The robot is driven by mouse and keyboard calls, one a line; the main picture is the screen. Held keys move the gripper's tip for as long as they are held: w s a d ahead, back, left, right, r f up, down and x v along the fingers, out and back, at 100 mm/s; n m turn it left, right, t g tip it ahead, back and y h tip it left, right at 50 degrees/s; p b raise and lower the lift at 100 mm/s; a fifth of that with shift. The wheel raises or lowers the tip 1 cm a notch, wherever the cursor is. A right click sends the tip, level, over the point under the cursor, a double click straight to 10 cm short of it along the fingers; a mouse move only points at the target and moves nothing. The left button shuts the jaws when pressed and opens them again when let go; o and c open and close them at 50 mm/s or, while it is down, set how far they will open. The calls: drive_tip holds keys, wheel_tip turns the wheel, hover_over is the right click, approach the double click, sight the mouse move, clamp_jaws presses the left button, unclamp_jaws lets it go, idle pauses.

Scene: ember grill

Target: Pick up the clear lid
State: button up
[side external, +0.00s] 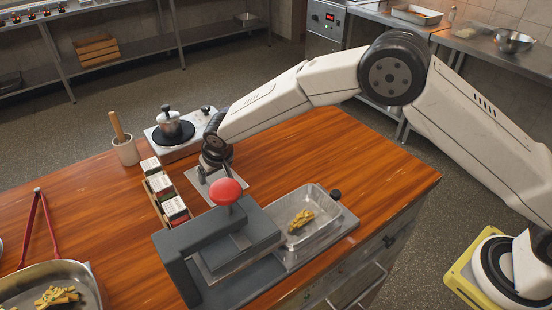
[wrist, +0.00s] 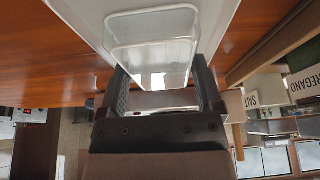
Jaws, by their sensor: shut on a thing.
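The clear lid (wrist: 150,50) is a see-through, box-like piece with rounded corners in the wrist view. It lies between the two dark fingers of my gripper (wrist: 163,88), which is shut on it. In the side view my gripper (side external: 214,160) is low over the wooden counter, behind the red-knobbed press. A pale, flat plate (side external: 203,178) shows under it there, and a pale surface shows around the lid in the wrist view. The lid itself is hard to make out in the side view. I cannot tell whether it touches the plate.
A crate of spice boxes (side external: 160,184) stands just left of my gripper. The press with a red knob (side external: 226,191) is in front, with a foil tray (side external: 325,205) of food right of it. A hot plate with a pot (side external: 172,125) is behind left. The right counter (side external: 370,165) is clear.

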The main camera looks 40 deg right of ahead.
drive_tip(key=shift+r, duration=0.1)
wheel_tip(320, 180, up, 10)
idle(0.6)
idle(0.4)
wheel_tip(320, 180, up, 8)
drive_tip(key=s+d+n+g+y, duration=0.2)
drive_tip(key=s+d+n, duration=0.2)
drive_tip(key=s+n, duration=0.65)
drive_tip(key=s+d+n+g+y, duration=0.25)
drive_tip(key=s+d+n, duration=0.35)
drive_tip(key=s, duration=0.7)
drive_tip(key=shift+n+h, duration=0.25)
drive_tip(key=shift+n, duration=0.1)
drive_tip(key=shift+d+x, duration=0.1)
drive_tip(key=shift+x, duration=1.2)
drive_tip(key=shift+d+x, duration=0.15)
drive_tip(key=shift+x, duration=1.2)
drive_tip(key=shift+w+f, duration=0.1)
drive_tip(key=shift+f, duration=0.2)
drive_tip(key=shift+f, duration=3.25)
